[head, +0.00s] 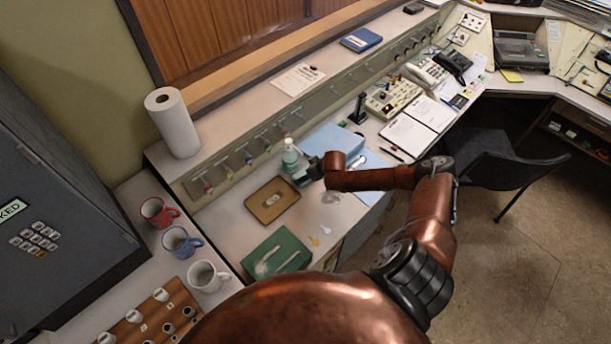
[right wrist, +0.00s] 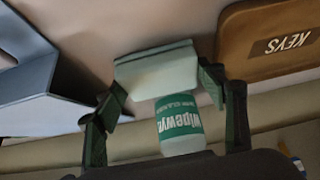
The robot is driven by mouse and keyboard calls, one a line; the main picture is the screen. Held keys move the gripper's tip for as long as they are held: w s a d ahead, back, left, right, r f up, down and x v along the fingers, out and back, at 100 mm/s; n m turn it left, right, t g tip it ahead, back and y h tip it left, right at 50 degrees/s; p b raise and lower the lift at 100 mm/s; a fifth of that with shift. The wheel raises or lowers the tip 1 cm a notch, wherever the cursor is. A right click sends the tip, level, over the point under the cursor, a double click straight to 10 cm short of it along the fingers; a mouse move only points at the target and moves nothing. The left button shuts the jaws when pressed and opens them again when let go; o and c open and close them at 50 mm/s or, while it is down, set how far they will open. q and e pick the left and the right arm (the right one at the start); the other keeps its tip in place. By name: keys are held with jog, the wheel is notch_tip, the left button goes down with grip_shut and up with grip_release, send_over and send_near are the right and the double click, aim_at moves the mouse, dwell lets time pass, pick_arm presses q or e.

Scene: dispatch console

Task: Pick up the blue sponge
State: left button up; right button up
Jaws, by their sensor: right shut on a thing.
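My right gripper (head: 303,177) is at the back of the counter, beside the green-and-white spray bottle (head: 290,155). In the right wrist view the fingers of my right gripper (right wrist: 166,86) stand apart on either side of a pale, bluish-green block, the sponge (right wrist: 155,72), and are shut on it. The bottle with its green label (right wrist: 180,124) also shows there, past the sponge. I cannot tell whether the sponge touches the counter. In the head view the sponge is mostly hidden by the gripper. My left gripper is not in view.
A brown keys tray (head: 262,215) lies left of the gripper, a blue folder (head: 331,140) right of it. A green mat (head: 258,263) with cutlery is nearer. Several mugs (head: 182,243) stand at the left. A paper roll (head: 173,124) stands on the ledge.

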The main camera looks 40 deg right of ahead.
aim_at(302, 172)
notch_tip(302, 172, up, 3)
jog(key=s+a+r+p, duration=0.1)
jog(key=s+a+r, duration=0.3)
jog(key=s+r, duration=0.6)
jog(key=s, duration=0.3)
jog(key=shift+s, duration=0.2)
